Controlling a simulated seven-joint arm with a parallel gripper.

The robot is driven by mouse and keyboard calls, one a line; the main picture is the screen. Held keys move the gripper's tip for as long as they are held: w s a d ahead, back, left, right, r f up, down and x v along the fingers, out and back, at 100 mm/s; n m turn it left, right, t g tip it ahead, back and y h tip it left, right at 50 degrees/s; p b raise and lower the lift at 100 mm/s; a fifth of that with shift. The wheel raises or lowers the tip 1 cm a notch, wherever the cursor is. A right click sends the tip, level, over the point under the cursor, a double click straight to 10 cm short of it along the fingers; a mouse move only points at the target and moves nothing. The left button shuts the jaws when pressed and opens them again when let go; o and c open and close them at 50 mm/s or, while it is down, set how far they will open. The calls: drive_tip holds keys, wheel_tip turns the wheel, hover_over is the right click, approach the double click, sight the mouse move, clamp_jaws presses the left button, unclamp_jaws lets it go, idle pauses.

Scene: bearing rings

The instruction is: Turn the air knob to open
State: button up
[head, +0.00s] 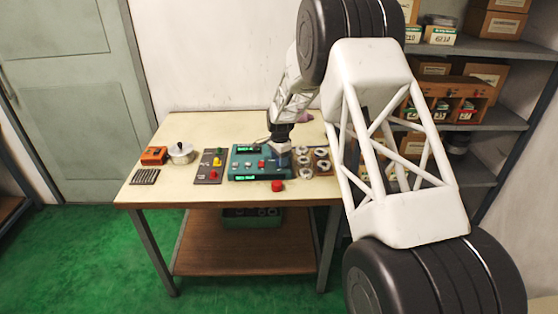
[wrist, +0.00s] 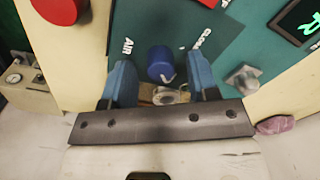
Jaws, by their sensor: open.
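The air knob (wrist: 160,62) is a blue round knob with a white pointer mark. It sits on the teal control panel (wrist: 232,45) beside the lettering "AIR". In the wrist view my gripper (wrist: 160,66) is open, with one blue finger on each side of the knob. Gaps show between the fingers and the knob, and I cannot tell how far down they reach. In the head view my gripper (head: 281,146) is over the right part of the panel (head: 240,164) and the knob cannot be made out.
A red round button (wrist: 58,8) is near the panel; in the head view a red button (head: 277,186) is at the table's front edge. A silver hex knob (wrist: 243,79) and a green display (wrist: 300,20) are on the panel. Bearing rings (head: 303,160) lie right of it.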

wheel_tip(320, 180, up, 7)
drive_tip(key=shift+s+f, duration=0.1)
idle(0.4)
drive_tip(key=shift+s+d+r, duration=0.1)
drive_tip(key=shift+r, duration=0.15)
drive_tip(key=s+d+r+n+t, duration=0.1)
drive_tip(key=s+d+r+n, duration=0.3)
drive_tip(key=s+r, duration=0.85)
drive_tip(key=s+d+r+n, duration=0.1)
drive_tip(key=s+d+r, duration=0.65)
drive_tip(key=s, duration=0.85)
drive_tip(key=s+d+n, duration=0.1)
drive_tip(key=s+n, duration=0.2)
drive_tip(key=s, duration=1.3)
drive_tip(key=s+d+n+t, duration=0.1)
drive_tip(key=s+d+n, duration=0.1)
drive_tip(key=s, duration=1.5)
drive_tip(key=shift+r+n, duration=0.45)
drive_tip(key=shift+n, duration=0.15)
